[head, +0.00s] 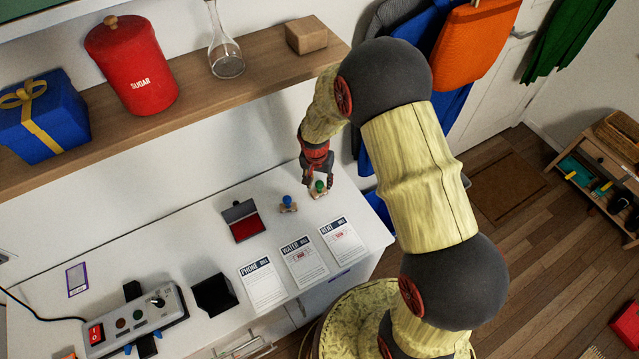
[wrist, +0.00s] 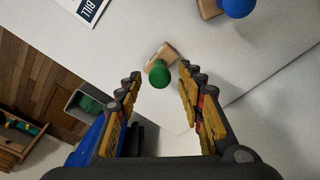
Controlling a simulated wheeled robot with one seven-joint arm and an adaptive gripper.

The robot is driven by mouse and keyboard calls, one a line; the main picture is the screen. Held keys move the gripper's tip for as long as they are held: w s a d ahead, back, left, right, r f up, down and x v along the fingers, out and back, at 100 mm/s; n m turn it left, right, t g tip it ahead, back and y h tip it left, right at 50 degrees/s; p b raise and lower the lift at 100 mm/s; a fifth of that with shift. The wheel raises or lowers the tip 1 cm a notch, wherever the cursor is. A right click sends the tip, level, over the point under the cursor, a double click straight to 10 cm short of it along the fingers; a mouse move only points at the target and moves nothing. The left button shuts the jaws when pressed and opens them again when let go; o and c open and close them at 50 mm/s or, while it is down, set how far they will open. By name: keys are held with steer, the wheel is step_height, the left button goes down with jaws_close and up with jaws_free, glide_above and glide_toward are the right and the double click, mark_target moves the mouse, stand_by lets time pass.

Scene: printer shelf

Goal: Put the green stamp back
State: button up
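The green stamp (head: 319,187) has a green knob and a wooden base and stands on the white cabinet top near its right end. In the wrist view the green stamp (wrist: 159,74) shows between and beyond my fingertips. My gripper (head: 318,181) is close above the stamp; in the wrist view my gripper (wrist: 158,78) is open with nothing between its fingers. A blue stamp (head: 288,203) stands just left of the green one, and its knob also shows at the top of the wrist view (wrist: 238,6).
Phone, water and rent bills (head: 304,260) lie in front of the stamps. A red ink pad (head: 244,222) lies to their left. A black box (head: 213,295) and a switch panel (head: 138,320) are further left. A wooden shelf (head: 190,110) hangs above.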

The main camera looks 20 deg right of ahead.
mark_target(318, 189)
step_height(318, 189, up, 10)
steer(key=s+p, duration=0.1)
steer(key=shift+a, duration=0.4)
steer(key=shift+f, duration=0.1)
steer(key=s+d+r+n+t+b, duration=0.1)
steer(key=s+r+n+t+b, duration=0.3)
steer(key=s+r, duration=1.9)
steer(key=s+n+b, duration=0.1)
steer(key=n, duration=0.1)
steer(key=shift+s+n+t+y, duration=0.2)
steer(key=shift+n+t+y, duration=0.1)
steer(key=shift+n+y, duration=0.1)
